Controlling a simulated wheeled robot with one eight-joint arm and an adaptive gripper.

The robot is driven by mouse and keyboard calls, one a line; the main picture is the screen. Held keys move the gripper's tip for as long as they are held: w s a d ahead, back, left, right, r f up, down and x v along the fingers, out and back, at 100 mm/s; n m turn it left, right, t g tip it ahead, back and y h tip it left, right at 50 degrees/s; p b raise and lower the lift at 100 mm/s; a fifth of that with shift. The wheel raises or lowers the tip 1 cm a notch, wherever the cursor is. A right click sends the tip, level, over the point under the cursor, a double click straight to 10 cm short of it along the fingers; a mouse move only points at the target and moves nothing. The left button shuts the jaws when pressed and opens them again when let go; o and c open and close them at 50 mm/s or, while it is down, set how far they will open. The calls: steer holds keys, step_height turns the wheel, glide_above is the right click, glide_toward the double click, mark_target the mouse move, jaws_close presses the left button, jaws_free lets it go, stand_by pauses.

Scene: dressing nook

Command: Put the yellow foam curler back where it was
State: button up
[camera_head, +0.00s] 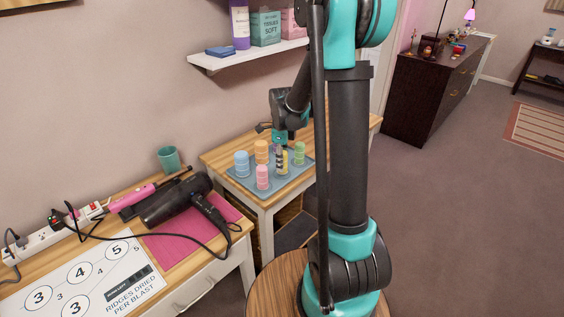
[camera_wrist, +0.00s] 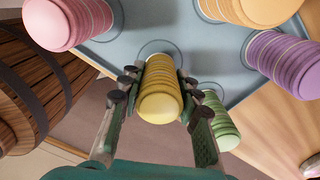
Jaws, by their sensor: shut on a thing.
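The yellow foam curler (camera_wrist: 160,95) stands upright between the two fingers of my gripper (camera_wrist: 159,88) in the wrist view. The fingers are shut on its sides. A ring outline on the blue-grey tray (camera_wrist: 125,48) shows around the curler's far end; I cannot tell whether its base touches the tray. In the head view the yellow curler (camera_head: 284,163) is small and partly covered by my gripper (camera_head: 281,155), over the right-middle part of the tray (camera_head: 290,180).
Close around stand green (camera_wrist: 221,122), purple (camera_wrist: 285,60), orange (camera_wrist: 262,10) and pink (camera_wrist: 68,22) curlers; the green is nearest. A blue curler (camera_head: 241,164) stands at the tray's left.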

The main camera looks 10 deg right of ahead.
steer(key=shift+f, duration=0.35)
steer(key=shift+f, duration=0.1)
steer(key=shift+f, duration=0.1)
steer(key=o, duration=1.1)
